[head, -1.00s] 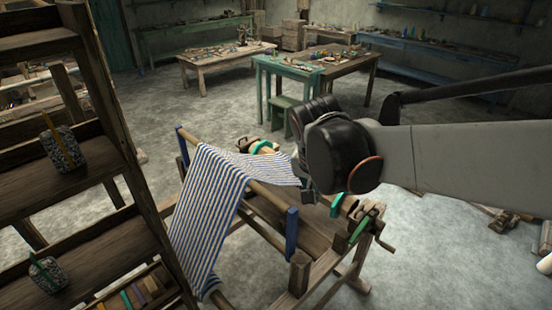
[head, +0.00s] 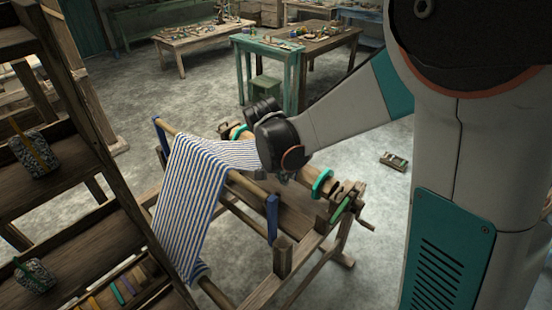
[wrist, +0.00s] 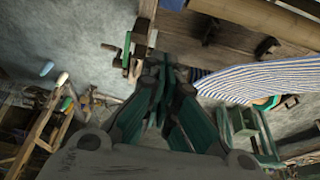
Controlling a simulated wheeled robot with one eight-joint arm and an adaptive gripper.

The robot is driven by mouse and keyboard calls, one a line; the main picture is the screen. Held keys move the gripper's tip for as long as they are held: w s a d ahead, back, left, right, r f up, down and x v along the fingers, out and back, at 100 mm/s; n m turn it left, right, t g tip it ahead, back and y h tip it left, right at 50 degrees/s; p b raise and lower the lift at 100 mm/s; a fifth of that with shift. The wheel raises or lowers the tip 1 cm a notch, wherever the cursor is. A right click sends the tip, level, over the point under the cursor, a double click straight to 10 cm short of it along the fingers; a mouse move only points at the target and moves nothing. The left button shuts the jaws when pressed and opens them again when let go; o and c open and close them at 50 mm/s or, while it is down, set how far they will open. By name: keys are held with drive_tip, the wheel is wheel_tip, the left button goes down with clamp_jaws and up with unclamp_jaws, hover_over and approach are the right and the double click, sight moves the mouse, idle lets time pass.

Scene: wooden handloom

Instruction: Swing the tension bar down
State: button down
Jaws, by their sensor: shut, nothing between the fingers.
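The wooden handloom (head: 283,255) stands in the middle of the head view. Its tension bar appears to be the round wooden bar (head: 247,187) between two blue side arms (head: 272,218), raised above the frame. Blue-and-white striped cloth (head: 190,195) drapes over it and hangs down the near side. My gripper (head: 280,178) is over the loom between this bar and the rear roller, at the cloth's edge; its fingertips are mostly hidden in the head view. In the wrist view my gripper (wrist: 162,70) is shut and empty, with the cloth (wrist: 260,80) to its right.
The rear roller has green end discs (head: 322,183) and a crank handle (head: 365,225) on the right. A dark wooden shelf (head: 85,240) stands close on the left. A green stool (head: 265,90) and tables (head: 270,45) are behind. Floor right of the loom is mostly clear.

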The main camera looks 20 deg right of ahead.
drive_tip(key=s+a+f, duration=0.1)
drive_tip(key=a+f, duration=0.1)
drive_tip(key=shift+s+a, duration=0.3)
drive_tip(key=shift+s, duration=0.05)
drive_tip(key=shift+s, duration=0.1)
drive_tip(key=shift+a, duration=0.1)
